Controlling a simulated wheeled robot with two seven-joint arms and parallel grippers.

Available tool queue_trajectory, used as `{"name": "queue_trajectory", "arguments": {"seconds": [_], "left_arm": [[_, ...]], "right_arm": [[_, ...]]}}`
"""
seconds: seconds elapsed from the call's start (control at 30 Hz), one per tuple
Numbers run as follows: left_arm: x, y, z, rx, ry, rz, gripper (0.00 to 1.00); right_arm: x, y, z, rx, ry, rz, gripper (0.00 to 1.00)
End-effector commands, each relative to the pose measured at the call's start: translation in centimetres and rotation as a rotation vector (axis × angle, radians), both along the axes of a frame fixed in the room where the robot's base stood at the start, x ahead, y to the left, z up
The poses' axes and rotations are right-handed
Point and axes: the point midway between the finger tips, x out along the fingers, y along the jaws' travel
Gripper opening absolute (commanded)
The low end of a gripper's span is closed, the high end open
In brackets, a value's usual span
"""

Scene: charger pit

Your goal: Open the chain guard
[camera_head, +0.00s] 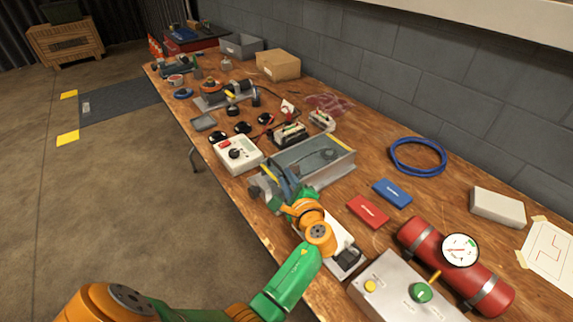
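The chain guard appears to be the long grey metal housing (335,168) in the middle of the workbench. A dark, chain-like shape shows on or inside its top; I cannot tell whether that top is a clear cover or open. My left gripper (273,180) is at the housing's near left end, beside a yellow-marked part there. Its dark fingers overlap that end in the picture, so contact and finger opening cannot be told. My orange and green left arm hides part of the bench below it. My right gripper is not in view.
Near the arm are a red box (368,211), a blue box (392,193) and a grey control box with a green knob (421,292). A red cylinder with a gauge (460,249) lies at right. The wall runs behind.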

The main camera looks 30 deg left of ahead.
Motion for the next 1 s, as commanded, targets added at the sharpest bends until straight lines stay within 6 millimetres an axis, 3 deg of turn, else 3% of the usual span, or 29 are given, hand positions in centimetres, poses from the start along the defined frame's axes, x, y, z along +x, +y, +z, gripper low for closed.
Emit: {"name": "queue_trajectory", "arguments": {"seconds": [0.3, 0.63, 0.67, 0.73, 0.77, 1.0], "left_arm": [[3.7, 4.2, -1.7, 0.015, 0.003, -0.003, 0.25], [4.5, 5.1, -1.4, 0.011, 0.004, -0.004, 0.25], [4.4, 5.1, -1.4, 0.011, 0.004, -0.004, 0.22], [4.5, 5.1, -1.4, 0.011, 0.005, -0.003, 0.03], [4.4, 5.1, -1.4, 0.011, 0.005, -0.003, 0.0], [4.4, 5.1, -1.5, 0.01, 0.005, -0.004, 0.0]], "right_arm": [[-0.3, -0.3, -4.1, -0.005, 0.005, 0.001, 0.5], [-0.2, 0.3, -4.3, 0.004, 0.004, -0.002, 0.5], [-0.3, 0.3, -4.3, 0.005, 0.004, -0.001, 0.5], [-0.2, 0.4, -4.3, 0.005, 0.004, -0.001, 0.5], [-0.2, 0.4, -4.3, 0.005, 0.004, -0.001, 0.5], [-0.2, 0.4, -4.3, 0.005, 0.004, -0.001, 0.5]]}}
